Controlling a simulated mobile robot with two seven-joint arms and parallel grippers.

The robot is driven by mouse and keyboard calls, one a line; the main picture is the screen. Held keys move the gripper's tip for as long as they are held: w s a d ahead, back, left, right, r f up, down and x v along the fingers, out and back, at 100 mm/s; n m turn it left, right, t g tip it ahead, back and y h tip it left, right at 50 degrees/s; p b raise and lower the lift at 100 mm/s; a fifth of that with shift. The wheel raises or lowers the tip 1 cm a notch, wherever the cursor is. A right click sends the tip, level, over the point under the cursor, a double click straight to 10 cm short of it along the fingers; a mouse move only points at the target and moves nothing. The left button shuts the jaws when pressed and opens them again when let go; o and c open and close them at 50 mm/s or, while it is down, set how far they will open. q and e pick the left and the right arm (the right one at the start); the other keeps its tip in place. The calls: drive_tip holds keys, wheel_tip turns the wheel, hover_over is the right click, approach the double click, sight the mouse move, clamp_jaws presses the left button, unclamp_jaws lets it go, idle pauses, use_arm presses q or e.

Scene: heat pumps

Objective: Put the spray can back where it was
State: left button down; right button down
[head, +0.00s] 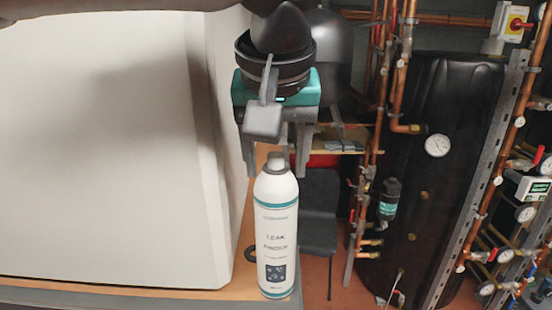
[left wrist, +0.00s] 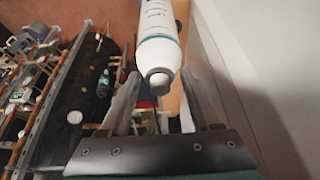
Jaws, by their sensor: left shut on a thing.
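The spray can (head: 277,230) is white with a teal band, dark lettering and a grey cap, and it is upright. My left gripper (head: 276,168) comes down from above and is shut on the can near its top, one finger on each side. The can's base is at the bottom of the head view, by the wooden bench top (head: 236,286). I cannot tell whether it touches the wood. In the left wrist view the can (left wrist: 158,52) points away between the fingers, its cap nearest me. My right gripper is not in view.
A large pale casing (head: 110,150) stands on the bench just left of the can. To the right are copper pipes, gauges and a black cylinder (head: 430,185). A dark chair (head: 319,215) stands behind the can, over reddish floor.

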use_arm(q)
drive_tip(key=shift+r, duration=0.1)
drive_tip(key=shift+c, duration=0.5)
unclamp_jaws()
drive_tip(key=v, duration=1.2)
drive_tip(key=shift+s, duration=0.1)
